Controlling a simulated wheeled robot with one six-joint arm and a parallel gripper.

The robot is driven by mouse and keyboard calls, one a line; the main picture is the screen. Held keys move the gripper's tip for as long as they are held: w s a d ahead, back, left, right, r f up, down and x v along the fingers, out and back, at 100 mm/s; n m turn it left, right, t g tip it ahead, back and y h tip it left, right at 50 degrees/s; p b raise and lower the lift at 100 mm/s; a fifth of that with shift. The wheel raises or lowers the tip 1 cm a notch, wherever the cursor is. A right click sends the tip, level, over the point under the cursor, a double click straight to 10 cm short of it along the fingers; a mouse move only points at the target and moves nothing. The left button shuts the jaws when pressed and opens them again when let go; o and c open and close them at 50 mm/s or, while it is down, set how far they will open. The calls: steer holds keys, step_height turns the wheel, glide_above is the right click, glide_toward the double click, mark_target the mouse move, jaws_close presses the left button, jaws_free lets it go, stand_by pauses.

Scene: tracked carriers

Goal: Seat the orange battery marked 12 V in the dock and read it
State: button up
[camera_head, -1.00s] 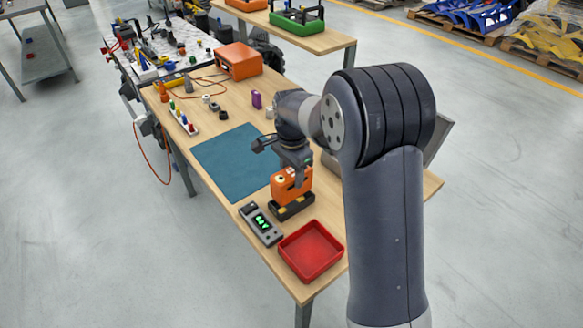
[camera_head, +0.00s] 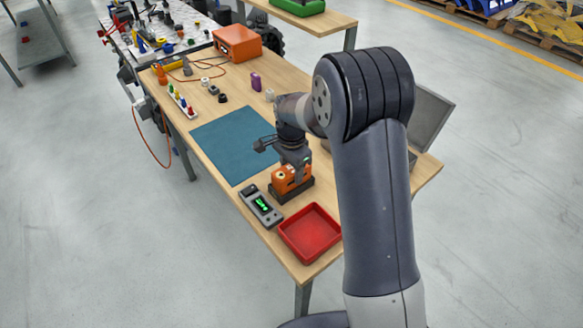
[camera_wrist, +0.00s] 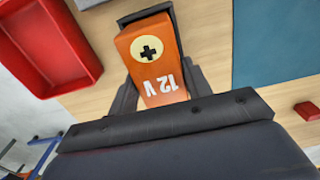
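The orange battery (camera_head: 288,180) stands upright in the black dock (camera_head: 292,194) at the front of the bench. A little of the dark dock (camera_wrist: 145,14) shows behind the battery. The grey meter (camera_head: 262,209) beside the dock has a lit green display, too small to read surely. The battery's lower end is hidden in the dock.
A red tray (camera_head: 310,232) lies close in front of the dock. A blue mat (camera_head: 232,145) lies behind it, bare. Farther back are a purple block (camera_head: 256,81), an orange case (camera_head: 237,42), and a rack with several small coloured pieces (camera_head: 181,102).

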steer(key=o, duration=0.4)
steer(key=shift+r, duration=0.15)
step_height(320, 180, up, 12)
stand_by(0.4)
step_height(320, 180, down, 12)
steer(key=shift+f, duration=0.2)
step_height(320, 180, up, 2)
steer(key=shift+r, duration=0.85)
